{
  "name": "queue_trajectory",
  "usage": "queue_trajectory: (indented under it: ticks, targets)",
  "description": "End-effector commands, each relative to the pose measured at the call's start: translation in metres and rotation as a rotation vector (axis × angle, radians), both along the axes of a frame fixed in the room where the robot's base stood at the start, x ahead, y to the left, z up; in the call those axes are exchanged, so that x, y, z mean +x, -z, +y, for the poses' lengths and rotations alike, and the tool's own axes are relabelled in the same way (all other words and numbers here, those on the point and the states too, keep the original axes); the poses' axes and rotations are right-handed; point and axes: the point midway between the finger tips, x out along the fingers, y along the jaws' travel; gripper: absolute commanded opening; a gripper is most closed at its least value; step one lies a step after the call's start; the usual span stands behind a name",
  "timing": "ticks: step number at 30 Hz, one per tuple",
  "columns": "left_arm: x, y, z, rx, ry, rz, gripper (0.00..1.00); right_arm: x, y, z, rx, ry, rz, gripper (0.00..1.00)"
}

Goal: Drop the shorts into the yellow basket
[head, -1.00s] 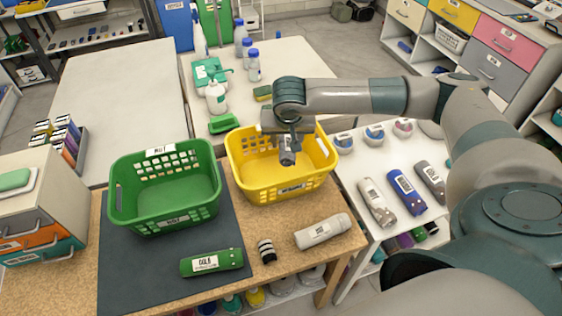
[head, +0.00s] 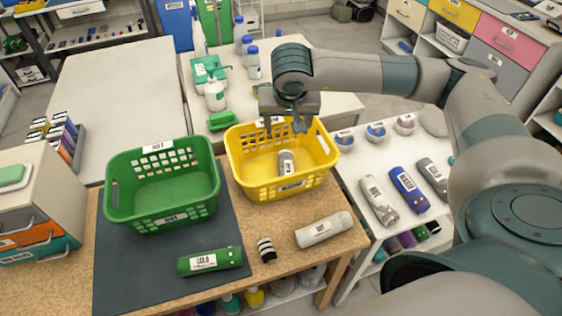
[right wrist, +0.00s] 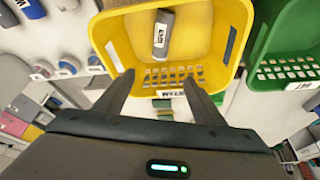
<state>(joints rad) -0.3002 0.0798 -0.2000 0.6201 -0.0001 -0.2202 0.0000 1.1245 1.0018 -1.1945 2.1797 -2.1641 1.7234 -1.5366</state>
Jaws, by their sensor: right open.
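The yellow basket (head: 262,188) stands on the wooden table, right of the green basket. A small grey rolled bundle with a white label (head: 286,160) lies inside it; I cannot read whether the label names the shorts. My right gripper (head: 285,127) is open and empty over the back of the yellow basket, apart from the bundle. In the right wrist view the bundle (right wrist: 162,34) lies in the yellow basket (right wrist: 238,20), beyond the open fingers (right wrist: 152,88). My left gripper is not in view.
The green basket (head: 163,216) looks empty. A green COLD roll (head: 210,261), a striped roll (head: 266,250) and a light grey HOT roll (head: 324,230) lie in front. Several rolls, including a blue one (head: 408,190), lie on the white shelf at right. Bottles stand behind.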

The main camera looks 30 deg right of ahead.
Motion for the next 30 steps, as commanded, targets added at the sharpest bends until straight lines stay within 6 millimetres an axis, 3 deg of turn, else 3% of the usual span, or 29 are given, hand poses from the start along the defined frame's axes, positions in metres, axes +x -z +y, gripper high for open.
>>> queue_trajectory:
  ticks: [9,15,30]
  targets:
    - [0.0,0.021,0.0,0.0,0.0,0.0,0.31,-0.02,-0.058,0.014,0.001,-0.004,-0.005,0.63]
    - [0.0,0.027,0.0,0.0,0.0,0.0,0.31,-0.03,-0.085,0.019,0.0,-0.003,-0.004,0.63]
    - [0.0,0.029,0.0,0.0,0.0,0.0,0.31,-0.034,-0.096,0.021,-0.001,-0.002,0.0,0.63]
